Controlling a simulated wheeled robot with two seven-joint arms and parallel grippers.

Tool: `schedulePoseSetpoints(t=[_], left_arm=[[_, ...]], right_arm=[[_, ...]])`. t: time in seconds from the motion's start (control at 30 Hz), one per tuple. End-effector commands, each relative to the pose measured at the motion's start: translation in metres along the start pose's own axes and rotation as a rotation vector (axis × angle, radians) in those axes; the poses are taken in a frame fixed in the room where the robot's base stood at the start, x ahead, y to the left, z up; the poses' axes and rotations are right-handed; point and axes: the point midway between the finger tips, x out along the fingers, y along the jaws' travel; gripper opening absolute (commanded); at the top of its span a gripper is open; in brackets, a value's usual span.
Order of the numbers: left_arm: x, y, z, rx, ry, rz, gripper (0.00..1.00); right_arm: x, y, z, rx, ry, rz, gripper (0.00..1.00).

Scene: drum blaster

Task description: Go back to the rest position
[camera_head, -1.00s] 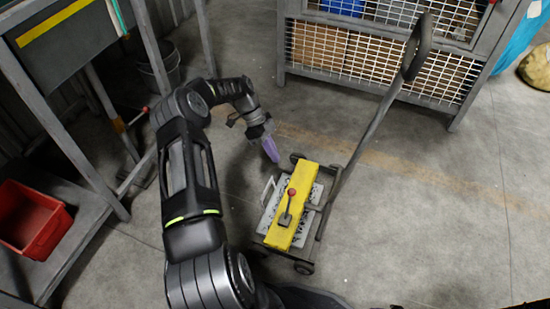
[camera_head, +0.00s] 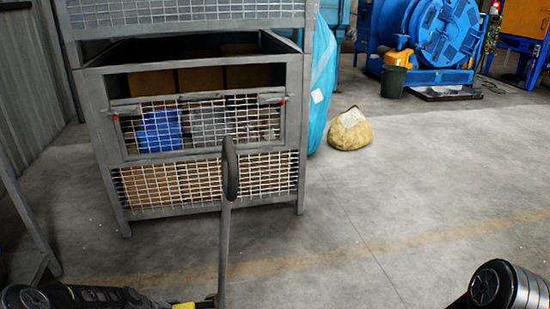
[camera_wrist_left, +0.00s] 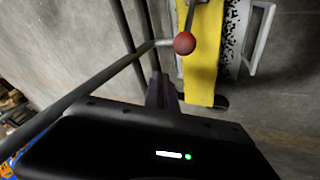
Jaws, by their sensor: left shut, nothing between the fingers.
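My left gripper (camera_wrist_left: 162,92) shows in the left wrist view as dark fingers that are shut and empty. Just beyond them are the yellow block (camera_wrist_left: 203,60) and the red-knobbed lever (camera_wrist_left: 184,43) of the cart. I cannot tell whether the fingers touch the cart. In the head view my left arm (camera_head: 75,297) lies along the bottom left edge, and its gripper is out of frame. Part of my right arm (camera_head: 505,285) shows at the bottom right corner; its gripper is not in view.
The cart's upright handle (camera_head: 228,180) rises at the bottom centre, in front of a grey mesh cage (camera_head: 92,150). A yellow sack (camera_head: 350,130) sits on the floor to its right. A large blue drum machine (camera_head: 440,35) stands at the back right. The floor at right is clear.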

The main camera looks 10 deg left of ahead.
Motion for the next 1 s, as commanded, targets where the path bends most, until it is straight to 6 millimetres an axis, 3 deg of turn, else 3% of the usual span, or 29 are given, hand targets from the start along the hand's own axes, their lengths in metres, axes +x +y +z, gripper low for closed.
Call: schedulePoseSetpoints(t=[0.03,0.1,0.2,0.4,0.6,0.7,0.73,1.0], left_arm=[[0.021,0.040,0.017,-0.099,-0.004,0.003,0.00],[0.041,0.086,0.044,-0.248,-0.002,-0.009,0.00],[0.052,0.144,0.089,-0.398,-0.013,-0.026,0.00],[0.040,0.216,0.172,-0.482,-0.078,-0.057,0.00],[0.016,0.261,0.234,-0.357,-0.197,-0.063,0.00],[0.018,0.280,0.226,-0.260,-0.194,-0.050,0.00],[0.002,0.284,0.222,-0.272,-0.196,-0.052,0.00],[-0.058,0.309,0.204,-0.273,-0.208,-0.045,0.00]], right_arm=[[0.000,0.000,0.000,0.000,0.000,0.000,0.55],[0.000,0.000,0.000,0.000,0.000,0.000,0.55],[0.000,0.000,0.000,0.000,0.000,0.000,0.55],[0.000,0.000,0.000,0.000,0.000,0.000,0.55],[0.000,0.000,0.000,0.000,0.000,0.000,0.55],[0.000,0.000,0.000,0.000,0.000,0.000,0.55],[-0.017,-0.006,0.000,0.000,-0.002,0.000,0.55],[-0.080,-0.032,0.001,-0.007,-0.014,-0.005,0.55]])
